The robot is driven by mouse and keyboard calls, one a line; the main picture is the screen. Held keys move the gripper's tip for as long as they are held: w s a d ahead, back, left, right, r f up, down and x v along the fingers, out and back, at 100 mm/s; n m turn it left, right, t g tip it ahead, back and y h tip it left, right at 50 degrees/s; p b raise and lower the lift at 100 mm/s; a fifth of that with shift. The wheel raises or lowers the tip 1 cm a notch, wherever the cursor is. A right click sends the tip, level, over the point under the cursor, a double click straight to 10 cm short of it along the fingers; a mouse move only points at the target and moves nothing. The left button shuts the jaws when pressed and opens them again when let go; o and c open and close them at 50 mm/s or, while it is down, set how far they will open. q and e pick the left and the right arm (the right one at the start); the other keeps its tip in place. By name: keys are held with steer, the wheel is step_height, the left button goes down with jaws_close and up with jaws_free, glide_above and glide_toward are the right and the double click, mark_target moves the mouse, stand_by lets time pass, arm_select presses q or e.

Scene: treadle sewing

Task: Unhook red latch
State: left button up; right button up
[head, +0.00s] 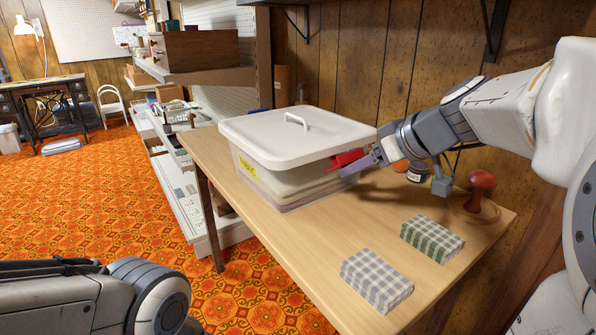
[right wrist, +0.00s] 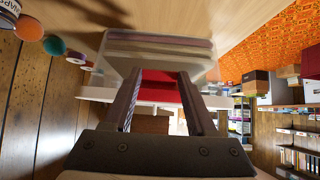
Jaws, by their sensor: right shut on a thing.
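A clear storage box (head: 300,182) with a white lid (head: 275,125) and a yellow label stands on the wooden table. The lid appears to be on the box. The red latch (head: 342,158) is on the box's right side, just under the lid's rim. My right gripper (head: 358,165) reaches in from the right and is shut on the latch. In the right wrist view the red latch (right wrist: 160,90) lies between the two fingers. The fingers partly hide the latch, so its exact angle is hard to tell. My left gripper is outside the views; only part of my left arm shows.
A grey checked cloth bundle (head: 377,280) and a green checked one (head: 432,238) lie on the table (head: 310,250). A red knobbed object (head: 481,188) and a small jar (head: 416,172) stand to the right. Wood-panelled wall runs behind. The table's front left is clear.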

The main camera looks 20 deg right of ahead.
steer(key=shift+r, duration=0.15)
stand_by(0.3)
steer(key=o, duration=1.4)
steer(key=shift+p+v, duration=5.2)
steer(key=shift+p, duration=1.5)
